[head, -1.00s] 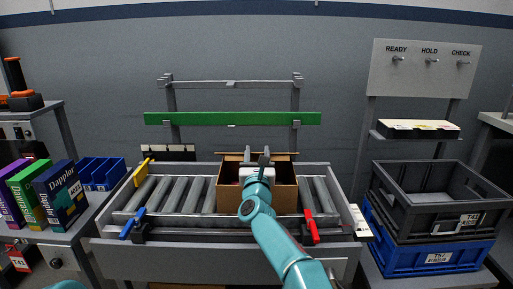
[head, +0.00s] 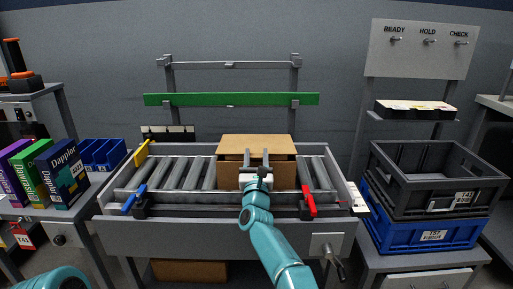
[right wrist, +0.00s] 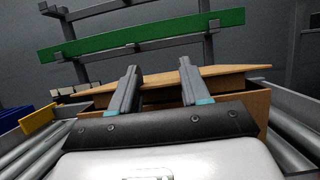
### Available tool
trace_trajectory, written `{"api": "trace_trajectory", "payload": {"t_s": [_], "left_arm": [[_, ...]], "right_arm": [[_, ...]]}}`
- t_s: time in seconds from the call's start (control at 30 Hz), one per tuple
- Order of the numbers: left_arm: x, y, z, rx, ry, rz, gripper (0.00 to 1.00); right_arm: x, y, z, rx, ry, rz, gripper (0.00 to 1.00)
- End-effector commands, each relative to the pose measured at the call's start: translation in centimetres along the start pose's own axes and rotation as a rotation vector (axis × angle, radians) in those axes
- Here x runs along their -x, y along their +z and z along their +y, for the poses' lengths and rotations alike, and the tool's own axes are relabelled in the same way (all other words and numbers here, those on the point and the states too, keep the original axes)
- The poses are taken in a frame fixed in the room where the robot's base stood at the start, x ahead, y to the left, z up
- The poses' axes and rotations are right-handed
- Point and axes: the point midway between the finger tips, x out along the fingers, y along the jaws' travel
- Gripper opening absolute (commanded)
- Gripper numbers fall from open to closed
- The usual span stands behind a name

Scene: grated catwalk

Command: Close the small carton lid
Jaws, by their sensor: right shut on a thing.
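The small brown carton (head: 228,176) stands on the roller conveyor. Its lid (head: 256,144) lies over the top of the box, with a thin dark gap under its front edge. In the right wrist view the lid (right wrist: 225,73) also shows slightly raised above the carton body (right wrist: 245,98). My right gripper (head: 257,154) is at the front edge of the lid, its two fingers spaced apart and shut on the lid. The exact contact is hard to see. Only a teal piece of my left arm shows at the bottom left; its gripper is out of view.
A red lever (head: 308,200) stands close right of the carton, and a blue lever (head: 134,198) and a yellow one (head: 141,152) are at the left. A green rail (head: 230,99) crosses behind. Stacked crates (head: 425,235) stand at the right. Rollers left of the carton are clear.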

Motion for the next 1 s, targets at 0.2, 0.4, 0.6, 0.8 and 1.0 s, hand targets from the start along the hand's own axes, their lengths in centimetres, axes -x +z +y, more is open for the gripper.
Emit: {"api": "trace_trajectory", "payload": {"t_s": [0.2,0.4,0.6,0.8,1.0], "left_arm": [[0.36,0.16,0.22,-0.004,0.0,-0.004,0.43],[0.32,0.17,0.21,-0.004,0.0,-0.004,0.43],[0.32,0.16,0.21,-0.004,0.0,-0.004,0.43],[0.33,0.15,0.2,-0.003,0.0,-0.004,0.43],[0.65,0.19,0.34,-0.004,0.001,-0.005,0.43]], "right_arm": [[0.32,-0.53,0.08,-0.002,0.007,-0.02,0.0],[0.33,-0.48,0.09,-0.002,0.007,-0.023,0.0],[0.32,-0.43,0.1,-0.002,0.007,-0.023,0.69],[0.3,-0.33,0.09,-0.002,0.005,-0.025,0.72],[0.11,0.15,0.09,-0.003,0.005,-0.026,0.72]]}}
